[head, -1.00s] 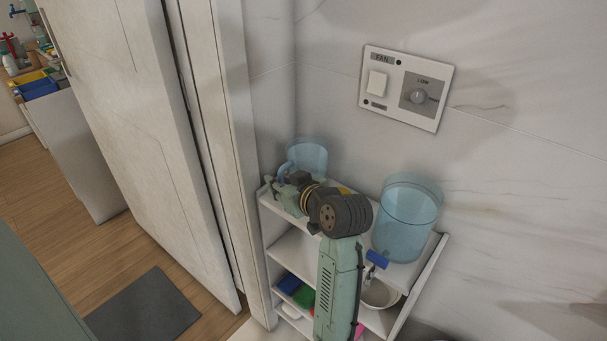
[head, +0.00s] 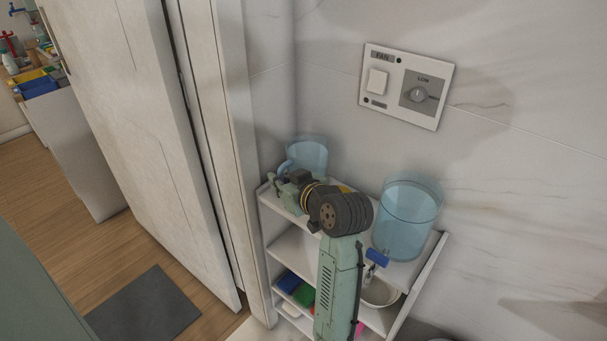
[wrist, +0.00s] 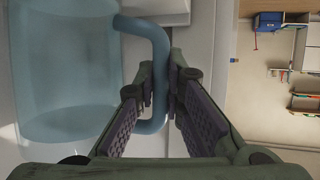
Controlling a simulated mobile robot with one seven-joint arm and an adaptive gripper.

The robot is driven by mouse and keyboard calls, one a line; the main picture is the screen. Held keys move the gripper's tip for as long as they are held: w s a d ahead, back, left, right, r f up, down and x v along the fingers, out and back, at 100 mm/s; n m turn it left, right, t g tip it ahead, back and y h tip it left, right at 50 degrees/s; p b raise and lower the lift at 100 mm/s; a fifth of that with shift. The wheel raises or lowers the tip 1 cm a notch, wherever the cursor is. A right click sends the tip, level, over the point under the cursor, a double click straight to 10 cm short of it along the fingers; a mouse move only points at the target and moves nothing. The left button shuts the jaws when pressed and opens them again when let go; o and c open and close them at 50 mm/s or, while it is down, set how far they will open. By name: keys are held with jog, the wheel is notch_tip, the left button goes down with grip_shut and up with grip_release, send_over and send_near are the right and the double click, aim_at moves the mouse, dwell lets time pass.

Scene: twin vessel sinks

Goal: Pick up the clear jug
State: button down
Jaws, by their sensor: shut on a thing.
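The clear jug (head: 310,153) is a pale blue see-through vessel at the back left of the shelf unit's top. It also fills the left of the wrist view (wrist: 65,70), with its blue handle (wrist: 160,50) towards the middle. My gripper (wrist: 165,98) is shut on the jug's handle, with a dark ridged finger on each side of it. I cannot tell whether the jug's base touches the shelf.
A larger clear blue container with a dark blue tap (head: 407,220) stands at the right of the white shelf unit (head: 292,247). A white bowl (head: 380,293) sits below it. A wall panel (head: 405,87) is above. A white door (head: 125,120) stands to the left.

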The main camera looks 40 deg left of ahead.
jog(key=shift+r, duration=0.15)
jog(key=shift+r, duration=0.1)
dwell(0.3)
jog(key=shift+r+b, duration=0.55)
jog(key=shift+r, duration=4.25)
